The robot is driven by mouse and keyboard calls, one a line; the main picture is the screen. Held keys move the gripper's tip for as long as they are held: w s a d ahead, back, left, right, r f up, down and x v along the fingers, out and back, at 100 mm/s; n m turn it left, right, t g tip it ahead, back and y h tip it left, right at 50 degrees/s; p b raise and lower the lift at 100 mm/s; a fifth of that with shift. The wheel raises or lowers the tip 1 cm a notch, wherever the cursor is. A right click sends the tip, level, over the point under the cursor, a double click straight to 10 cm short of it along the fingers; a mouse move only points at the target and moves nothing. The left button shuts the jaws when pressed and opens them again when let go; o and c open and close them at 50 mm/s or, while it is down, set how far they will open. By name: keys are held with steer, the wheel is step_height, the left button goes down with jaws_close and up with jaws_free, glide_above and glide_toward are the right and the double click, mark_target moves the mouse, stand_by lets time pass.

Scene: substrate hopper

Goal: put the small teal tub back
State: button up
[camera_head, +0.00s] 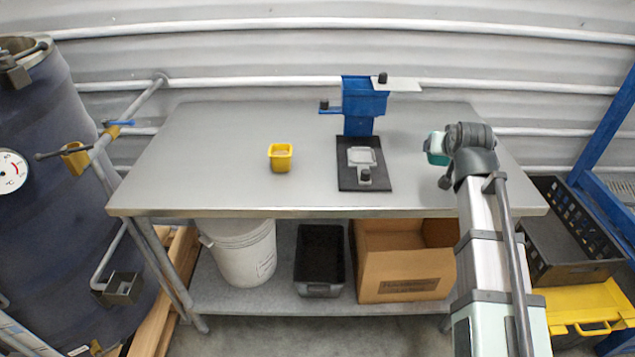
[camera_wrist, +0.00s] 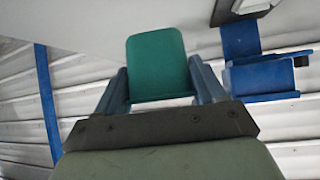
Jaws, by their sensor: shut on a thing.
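The small teal tub (camera_head: 437,149) is at the right side of the metal table, at the end of my arm. My gripper (camera_head: 445,152) is shut on it. In the wrist view the tub (camera_wrist: 158,66) sits between the two fingers of my gripper (camera_wrist: 163,88), one on each side. The tub's inside is hidden in the wrist view. From the head view I cannot tell whether the tub touches the table top or is held just above it.
A blue hopper (camera_head: 362,103) stands on a black base (camera_head: 350,180) left of my gripper, with a pale square dish (camera_head: 362,156) below. A yellow tub (camera_head: 280,157) sits farther left on the table (camera_head: 210,150). Table space between hopper and my gripper is clear.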

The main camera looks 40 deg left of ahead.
steer(key=s+a+f+n+g+y, duration=0.1)
steer(key=s+a+n+g+y, duration=0.25)
steer(key=s+a, duration=2)
steer(key=shift+w+a+f+m+t+h, duration=0.35)
steer(key=shift+w+f, duration=0.25)
steer(key=shift+f, duration=1)
steer(key=shift+w+a+f+m+t+h, duration=0.25)
steer(key=shift+w+f+t+h, duration=0.3)
steer(key=shift+f, duration=1)
steer(key=shift+w+a+f+m+t+h, duration=0.3)
steer(key=shift+w+f, duration=0.4)
steer(key=shift+f, duration=0.9)
steer(key=shift+f, duration=0.1)
steer(key=o, duration=0.9)
steer(key=shift+o, duration=0.2)
